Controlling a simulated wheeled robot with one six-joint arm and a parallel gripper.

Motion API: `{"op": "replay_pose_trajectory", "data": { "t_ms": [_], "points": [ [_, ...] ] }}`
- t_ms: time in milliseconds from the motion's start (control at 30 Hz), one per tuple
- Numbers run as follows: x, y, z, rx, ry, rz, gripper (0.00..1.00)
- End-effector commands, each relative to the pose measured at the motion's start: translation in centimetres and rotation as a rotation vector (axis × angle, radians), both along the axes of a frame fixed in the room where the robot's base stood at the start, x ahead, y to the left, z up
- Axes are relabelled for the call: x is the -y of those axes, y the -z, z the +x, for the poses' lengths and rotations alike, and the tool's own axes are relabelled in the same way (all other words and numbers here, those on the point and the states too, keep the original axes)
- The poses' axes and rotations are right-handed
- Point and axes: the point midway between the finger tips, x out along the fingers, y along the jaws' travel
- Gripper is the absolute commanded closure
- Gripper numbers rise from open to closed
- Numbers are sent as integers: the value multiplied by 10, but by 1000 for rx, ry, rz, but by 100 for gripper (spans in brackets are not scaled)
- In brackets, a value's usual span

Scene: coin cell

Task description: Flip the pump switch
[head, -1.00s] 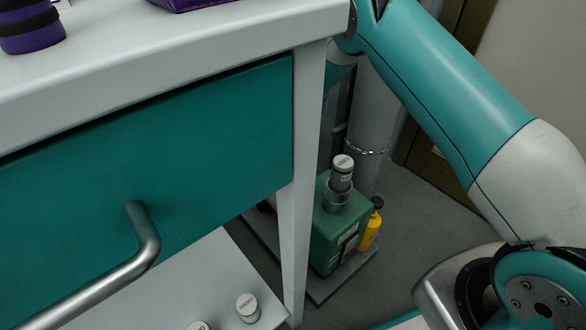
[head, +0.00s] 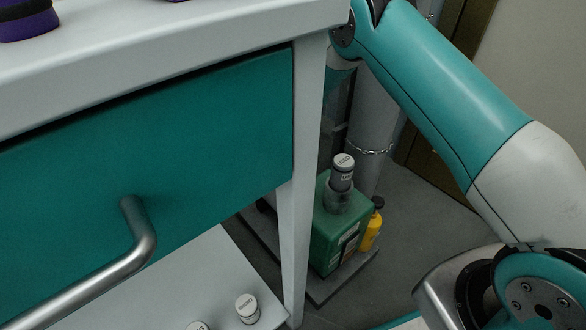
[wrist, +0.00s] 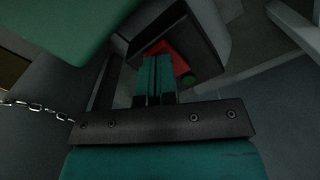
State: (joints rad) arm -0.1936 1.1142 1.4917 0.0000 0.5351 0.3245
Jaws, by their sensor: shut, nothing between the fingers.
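In the wrist view the teal fingers of my gripper (wrist: 157,62) are together, with nothing between them. Just beyond their tips is a red part (wrist: 180,62) in the opening of a dark housing (wrist: 190,30), partly hidden by the fingers. I cannot tell which of these is the pump switch, or whether the fingers touch the red part.
A cabinet with a teal drawer (head: 150,150), a metal handle (head: 130,255) and a white leg (head: 295,220) fills the left. A yellow bottle (head: 371,234) stands beside the green unit. A grey pipe (head: 372,120) rises behind. A chain (wrist: 40,107) hangs left in the wrist view.

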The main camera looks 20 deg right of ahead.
Motion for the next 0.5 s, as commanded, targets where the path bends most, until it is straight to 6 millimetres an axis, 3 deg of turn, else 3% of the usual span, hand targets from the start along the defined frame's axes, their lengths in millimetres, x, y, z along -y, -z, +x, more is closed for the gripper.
{"op": "replay_pose_trajectory", "data": {
  "t_ms": [500],
  "points": [
    [0, 9, 0, 0, 0, 0, 100]
  ]
}}
